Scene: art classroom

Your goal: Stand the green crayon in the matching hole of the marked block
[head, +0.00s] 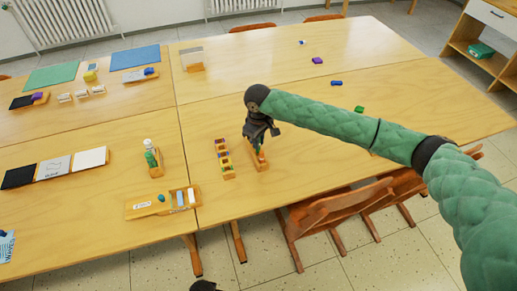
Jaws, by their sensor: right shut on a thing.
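My right gripper (259,139) points down over a small wooden block (262,164) near the middle of the table. It is shut on a slim green piece, which appears to be the green crayon (257,149). The crayon's lower end is at the block's top; I cannot tell whether it is in a hole or just above one. The gripper hides part of the block. Another wooden block (227,171) with several coloured pieces stands just to the left. I cannot make out a mark on either block. My left gripper is not in view.
A wooden tray (135,210) with white and blue pieces lies at the front left. A bottle (149,147) on a holder stands behind it. A green piece (359,109) and a blue piece (336,83) lie to the right. Chairs (335,213) stand at the front edge.

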